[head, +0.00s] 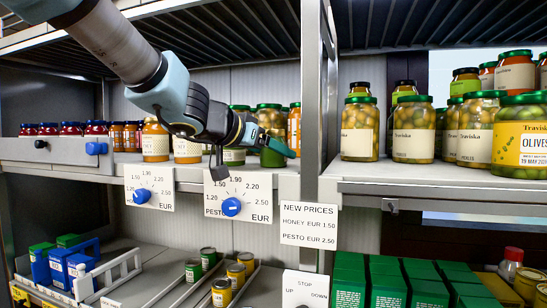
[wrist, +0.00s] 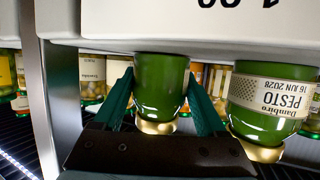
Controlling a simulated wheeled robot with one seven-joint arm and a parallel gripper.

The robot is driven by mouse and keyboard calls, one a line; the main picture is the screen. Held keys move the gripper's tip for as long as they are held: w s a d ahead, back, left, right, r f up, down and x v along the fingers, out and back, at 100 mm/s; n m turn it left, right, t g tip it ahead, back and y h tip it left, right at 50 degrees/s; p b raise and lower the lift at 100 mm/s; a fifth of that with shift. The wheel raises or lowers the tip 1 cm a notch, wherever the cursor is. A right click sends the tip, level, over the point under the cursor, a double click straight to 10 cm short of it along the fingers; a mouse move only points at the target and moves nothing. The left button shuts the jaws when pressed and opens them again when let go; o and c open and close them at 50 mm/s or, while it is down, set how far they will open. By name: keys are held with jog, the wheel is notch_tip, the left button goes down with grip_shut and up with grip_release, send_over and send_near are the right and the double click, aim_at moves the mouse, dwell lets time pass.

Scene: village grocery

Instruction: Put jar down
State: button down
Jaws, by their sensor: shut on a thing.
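My gripper (head: 278,146) is at the front of the middle shelf, left of the upright post. In the wrist view, which is upside down, its two green fingers (wrist: 161,76) are on either side of a jar of green pesto (wrist: 160,92) with a gold lid and are shut on it. The held jar (head: 271,158) is partly covered by my gripper in the head view. It looks upright. Its base is close to the shelf front; I cannot tell whether it touches the shelf. A labelled pesto jar (wrist: 262,103) stands beside it, apart.
Honey jars (head: 155,141) stand left of the pesto. More jars are close behind. The metal post (head: 312,110) is just right of my gripper, with olive jars (head: 359,130) beyond it. Dial cards with blue knobs (head: 231,206) hang from the shelf front.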

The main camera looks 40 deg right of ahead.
jog(key=shift+f, duration=0.1)
grip_release()
jog(key=shift+r, duration=0.25)
jog(key=p+v, duration=0.2)
jog(key=v, duration=1)
jog(key=shift+p, duration=0.3)
jog(key=shift+a+f, duration=0.1)
jog(key=shift+f, duration=0.05)
